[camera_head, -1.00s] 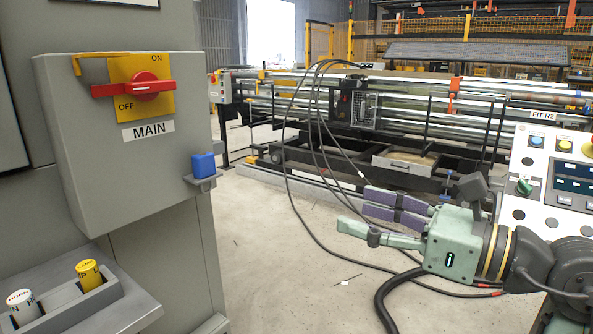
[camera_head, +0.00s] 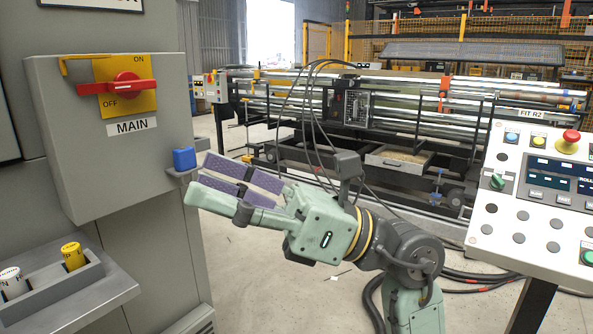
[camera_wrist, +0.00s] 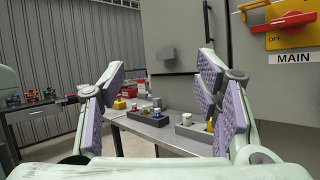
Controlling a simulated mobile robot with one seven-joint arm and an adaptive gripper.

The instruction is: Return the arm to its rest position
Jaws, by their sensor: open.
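My gripper (camera_head: 215,188) is a pale green adaptive hand with purple ridged finger pads. In the head view it reaches leftward across the middle, its fingers in front of the grey cabinet's right edge. In the wrist view the fingers (camera_wrist: 163,100) stand wide apart with nothing between them, so it is open and empty. Through the gap show a grey shelf and small fuse-like pieces. My arm bends down to the lower right of the head view.
A grey switch box (camera_head: 105,140) with a red MAIN switch (camera_head: 122,87) and a blue block (camera_head: 184,159) stands left, close to my fingers. A tray (camera_head: 50,280) holds white and yellow cylinders. A control console (camera_head: 530,190) is right.

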